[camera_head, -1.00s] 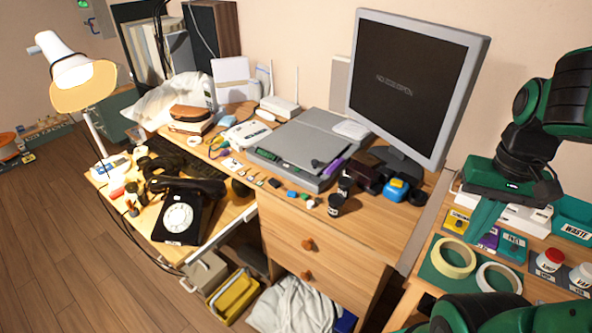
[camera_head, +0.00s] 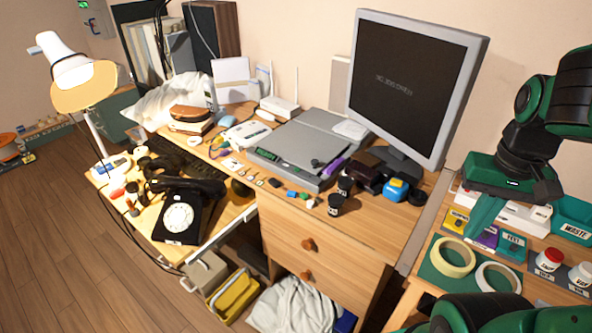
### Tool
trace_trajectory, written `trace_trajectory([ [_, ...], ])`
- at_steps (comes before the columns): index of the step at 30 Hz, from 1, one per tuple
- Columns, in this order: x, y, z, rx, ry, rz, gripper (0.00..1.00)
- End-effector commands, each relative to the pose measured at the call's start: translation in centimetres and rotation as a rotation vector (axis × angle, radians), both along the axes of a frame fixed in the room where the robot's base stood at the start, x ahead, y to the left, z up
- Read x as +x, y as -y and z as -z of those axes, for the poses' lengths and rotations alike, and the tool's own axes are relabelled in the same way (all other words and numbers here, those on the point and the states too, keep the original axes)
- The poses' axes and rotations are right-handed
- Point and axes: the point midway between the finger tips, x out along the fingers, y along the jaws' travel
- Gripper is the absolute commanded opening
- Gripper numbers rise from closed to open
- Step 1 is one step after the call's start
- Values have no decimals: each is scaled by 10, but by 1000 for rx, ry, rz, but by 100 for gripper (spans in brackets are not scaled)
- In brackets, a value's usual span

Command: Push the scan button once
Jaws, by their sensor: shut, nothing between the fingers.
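A grey flatbed scanner (camera_head: 320,137) lies on the wooden desk, left of the monitor. A strip with a green part (camera_head: 268,156) runs along its front left edge. The scan button is too small to make out there. A small dark round object and a purple object rest at the scanner's right front part. My gripper (camera_head: 484,222) is at the right, over the side table, with its green fingers pointing down and shut on nothing. It is well to the right of the scanner and apart from it, with the monitor standing between them at the back.
A large monitor (camera_head: 412,80) stands behind the desk's right part. Dark cups (camera_head: 336,204) and small items line the desk's front edge. A black dial phone (camera_head: 182,216) and a lamp (camera_head: 85,85) stand left. Tape rolls (camera_head: 453,258) and jars lie on the side table.

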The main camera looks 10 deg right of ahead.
Motion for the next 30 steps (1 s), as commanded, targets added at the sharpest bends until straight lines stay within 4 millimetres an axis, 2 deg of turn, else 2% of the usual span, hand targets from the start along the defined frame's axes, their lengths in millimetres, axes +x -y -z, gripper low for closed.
trace_trajectory([
  [3,38,3,0,-44,46,-14,0],
  [7,92,-4,0,-90,128,-28,0],
  [14,185,-35,2,-112,290,-59,0],
  [21,270,-92,6,-66,454,-85,0],
  [27,328,-154,9,23,581,-100,0],
  [30,351,-186,11,81,635,-100,0],
])
